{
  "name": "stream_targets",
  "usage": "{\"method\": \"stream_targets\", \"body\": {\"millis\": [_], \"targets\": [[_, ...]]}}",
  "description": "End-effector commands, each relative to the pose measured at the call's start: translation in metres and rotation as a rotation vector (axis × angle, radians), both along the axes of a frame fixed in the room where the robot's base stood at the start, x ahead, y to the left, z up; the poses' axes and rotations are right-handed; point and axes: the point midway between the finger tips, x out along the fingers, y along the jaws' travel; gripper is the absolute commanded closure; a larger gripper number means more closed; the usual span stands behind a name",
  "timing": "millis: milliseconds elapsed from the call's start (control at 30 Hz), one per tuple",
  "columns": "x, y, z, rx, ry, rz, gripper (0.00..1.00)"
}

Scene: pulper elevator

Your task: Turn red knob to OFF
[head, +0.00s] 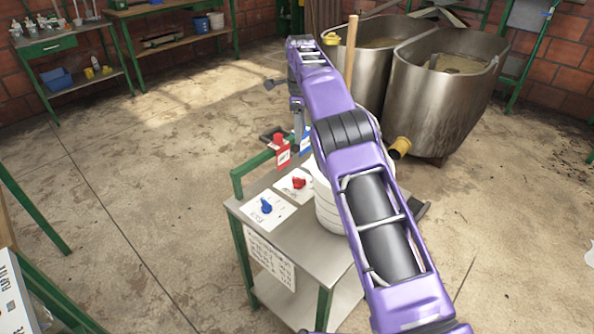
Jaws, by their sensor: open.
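The red knob (299,183) sits on a white label plate (285,192) on top of a small metal-topped table (290,240). Its lettering is too small to read, so I cannot tell its setting. A blue knob (266,206) sits on a similar white plate to its front left. My purple arm crosses the view from the lower right to the upper left, then bends down. My gripper (298,128) is open at the arm's far end, beyond and above the red knob and apart from it. Its fingertips are small and hard to make out.
A red tagged item (280,148) and a blue one (305,143) are at the table's back, by a green rail (252,165). A white bucket (328,205) stands right of the knobs, partly behind my arm. Steel vats (440,110) stand behind. Floor at left is clear.

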Motion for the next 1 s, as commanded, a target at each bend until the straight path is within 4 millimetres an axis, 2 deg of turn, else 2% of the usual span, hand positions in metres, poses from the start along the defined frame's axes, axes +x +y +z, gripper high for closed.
{"method": "stream_targets", "body": {"millis": [633,800,1000], "targets": [[0.000,0.000,-0.132,-0.004,0.000,0.003,0.57],[0.000,0.000,-0.155,-0.004,-0.004,0.003,0.57],[0.000,0.000,-0.166,-0.004,-0.005,0.003,0.57]]}}
